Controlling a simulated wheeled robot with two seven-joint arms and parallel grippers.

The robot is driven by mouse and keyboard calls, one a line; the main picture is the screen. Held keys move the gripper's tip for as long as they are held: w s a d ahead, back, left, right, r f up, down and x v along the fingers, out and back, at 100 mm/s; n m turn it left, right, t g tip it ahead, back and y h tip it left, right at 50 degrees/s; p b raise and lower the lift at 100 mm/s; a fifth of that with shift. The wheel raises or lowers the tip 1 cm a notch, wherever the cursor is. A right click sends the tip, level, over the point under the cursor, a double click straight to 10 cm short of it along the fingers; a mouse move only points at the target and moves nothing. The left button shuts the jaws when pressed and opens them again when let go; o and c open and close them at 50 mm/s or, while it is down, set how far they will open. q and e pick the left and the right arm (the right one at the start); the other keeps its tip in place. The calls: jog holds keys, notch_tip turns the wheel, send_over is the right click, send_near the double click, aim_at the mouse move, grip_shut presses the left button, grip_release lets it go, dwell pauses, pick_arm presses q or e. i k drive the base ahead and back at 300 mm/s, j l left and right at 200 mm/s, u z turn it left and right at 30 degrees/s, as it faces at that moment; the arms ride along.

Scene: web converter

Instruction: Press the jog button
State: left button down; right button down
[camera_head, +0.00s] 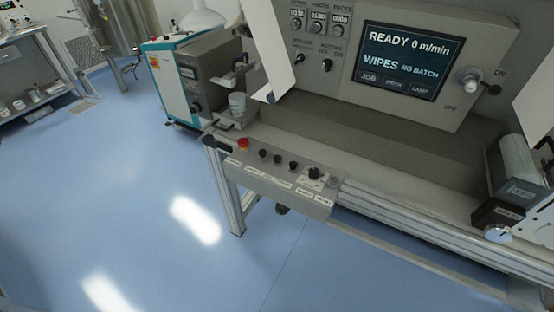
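A grey control box (275,185) is fixed along the front edge of the machine. On it are a red mushroom button (243,144), several black buttons including one at the left (263,154) and one further right (293,165), and a black rotary knob (314,173). Small white labels sit below the controls, but their print is too small to read, so I cannot tell which is the jog button. The screen (408,60) above reads "READY 0 m/min", "WIPES" and "NO BATCH". Neither of my grippers shows in the head view.
A white sheet (268,45) hangs left of the screen. A roll (520,160) and black block (497,213) stand at the right end. A white-and-teal cabinet (172,85) stands behind left. The blue floor (130,190) in front is clear.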

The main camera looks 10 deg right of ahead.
aim_at(277, 158)
jog(key=j+z, duration=0.1)
jog(key=z, duration=0.85)
jog(key=i+j+z, duration=0.1)
jog(key=j+z, duration=0.3)
jog(key=j, duration=0.2)
jog(key=j+z, duration=0.45)
jog(key=j, duration=0.2)
jog(key=j+z, duration=0.4)
jog(key=j, duration=0.25)
jog(key=k+j, duration=0.1)
jog(key=j, duration=0.35)
jog(key=k+j, duration=0.1)
jog(key=j, duration=0.35)
jog(key=k+j, duration=0.1)
jog(key=j, duration=0.4)
